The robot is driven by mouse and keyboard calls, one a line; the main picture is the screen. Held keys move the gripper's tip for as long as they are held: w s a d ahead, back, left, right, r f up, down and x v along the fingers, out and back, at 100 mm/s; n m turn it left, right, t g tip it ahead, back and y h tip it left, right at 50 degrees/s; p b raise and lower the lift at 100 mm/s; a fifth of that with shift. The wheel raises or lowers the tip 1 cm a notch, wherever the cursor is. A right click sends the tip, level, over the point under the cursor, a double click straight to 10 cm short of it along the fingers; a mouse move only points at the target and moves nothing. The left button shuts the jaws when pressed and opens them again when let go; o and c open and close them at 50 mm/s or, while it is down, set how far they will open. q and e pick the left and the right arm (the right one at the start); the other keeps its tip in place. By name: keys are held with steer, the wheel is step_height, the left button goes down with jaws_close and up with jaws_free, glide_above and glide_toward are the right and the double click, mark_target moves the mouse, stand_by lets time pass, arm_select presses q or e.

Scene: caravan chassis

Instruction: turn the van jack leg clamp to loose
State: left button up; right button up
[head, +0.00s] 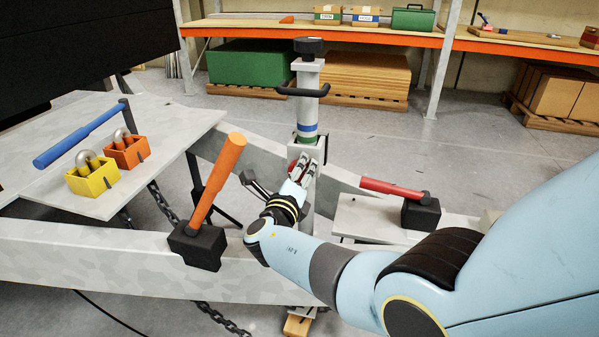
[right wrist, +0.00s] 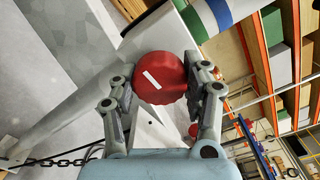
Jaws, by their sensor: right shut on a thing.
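The jack leg (head: 307,107) stands upright, with a black handle, a dark top and blue and green bands near its collar. Its clamp is a round red knob (right wrist: 161,78) with a white line across its face, tilted in the right wrist view. My right gripper (head: 304,167) reaches the knob below the bands. In the right wrist view my right gripper (right wrist: 165,92) has a finger on each side of the knob and is shut on it. In the head view the fingers hide most of the knob. My left gripper is not in view.
An orange-handled lever (head: 217,180) and a red-handled lever (head: 393,189) stand on the frame (head: 120,262) either side of my right arm. A blue-handled lever (head: 78,138), a yellow padlock box (head: 93,178) and an orange one (head: 127,152) are at the left.

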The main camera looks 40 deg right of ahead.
steer(key=shift+s+f, duration=0.1)
steer(key=shift+f, duration=0.05)
steer(key=o, duration=1.2)
step_height(320, 180, up, 10)
steer(key=shift+f, duration=0.25)
steer(key=shift+r, duration=0.35)
